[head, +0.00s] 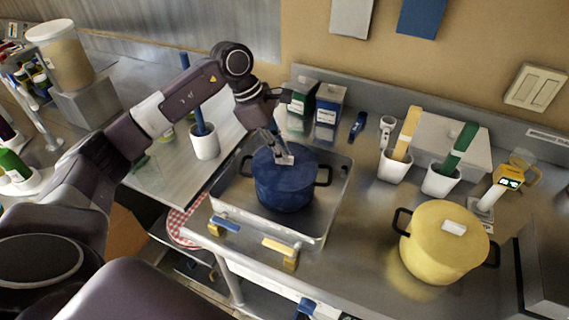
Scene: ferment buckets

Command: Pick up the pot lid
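A blue pot (284,192) with two dark side handles stands in a metal tray (319,236). Its blue lid (303,158) lies on top, with a small pale knob (285,160) near the middle. My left gripper (281,152) reaches down from above with its fingertips at the knob. The fingers are small and overlap the knob, so I cannot tell whether they grip it. A yellow pot (440,252) with a yellow lid (452,216) and a pale knob stands to the right. My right gripper is not in view.
Two white cups (394,167) (440,181) with a yellow and a green utensil stand behind. A white cup (205,146) with a blue utensil is left of the tray. Two boxes (328,107) (300,102) stand behind the pot. Bare counter lies between tray and yellow pot.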

